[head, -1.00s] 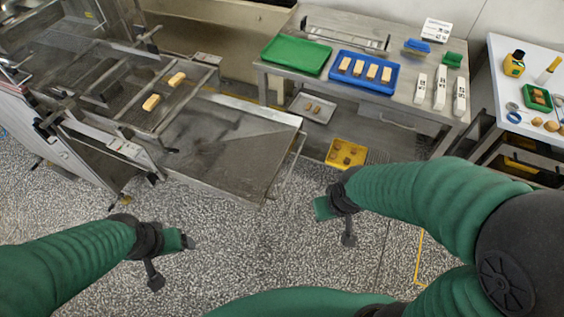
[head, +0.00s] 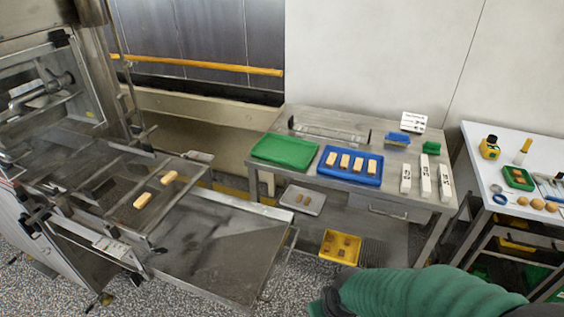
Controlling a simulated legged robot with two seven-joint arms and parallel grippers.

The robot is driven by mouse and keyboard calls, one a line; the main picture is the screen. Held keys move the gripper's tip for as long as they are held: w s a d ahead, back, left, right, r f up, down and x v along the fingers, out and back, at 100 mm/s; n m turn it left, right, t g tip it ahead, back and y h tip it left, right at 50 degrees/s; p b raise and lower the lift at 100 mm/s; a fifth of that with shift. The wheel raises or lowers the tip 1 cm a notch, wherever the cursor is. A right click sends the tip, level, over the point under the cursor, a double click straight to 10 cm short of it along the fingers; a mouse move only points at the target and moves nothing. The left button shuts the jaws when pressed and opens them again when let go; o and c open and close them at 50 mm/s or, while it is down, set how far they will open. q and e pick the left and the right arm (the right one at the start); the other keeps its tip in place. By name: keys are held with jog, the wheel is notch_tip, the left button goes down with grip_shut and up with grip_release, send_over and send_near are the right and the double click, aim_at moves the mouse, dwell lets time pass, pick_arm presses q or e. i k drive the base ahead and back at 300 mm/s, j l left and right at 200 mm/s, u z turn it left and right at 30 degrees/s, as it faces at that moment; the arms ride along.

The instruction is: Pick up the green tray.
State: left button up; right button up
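The green tray (head: 284,151) lies flat and empty on the left part of the steel table's top (head: 268,178). A blue tray (head: 350,178) with several pale bars stands close to its right. My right arm comes in at the bottom right, well below and in front of the table, and its gripper is cut off or hidden at the bottom edge. My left arm and gripper are out of the picture.
A steel machine with a mesh belt and a sloping plate (head: 215,250) stands at left. A yellow tray (head: 340,247) and a metal tray (head: 303,199) sit on the table's lower shelf. Three white cartons (head: 425,176) stand right of the blue tray. A white table (head: 495,170) is at right.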

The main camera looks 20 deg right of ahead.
aim_at(289, 150)
jog(key=i+l+u, duration=0.15)
jog(key=u, duration=0.3)
jog(key=i+l+u, duration=0.1)
jog(key=l+u, duration=0.5)
jog(key=u, duration=0.3)
jog(key=i+l, duration=0.05)
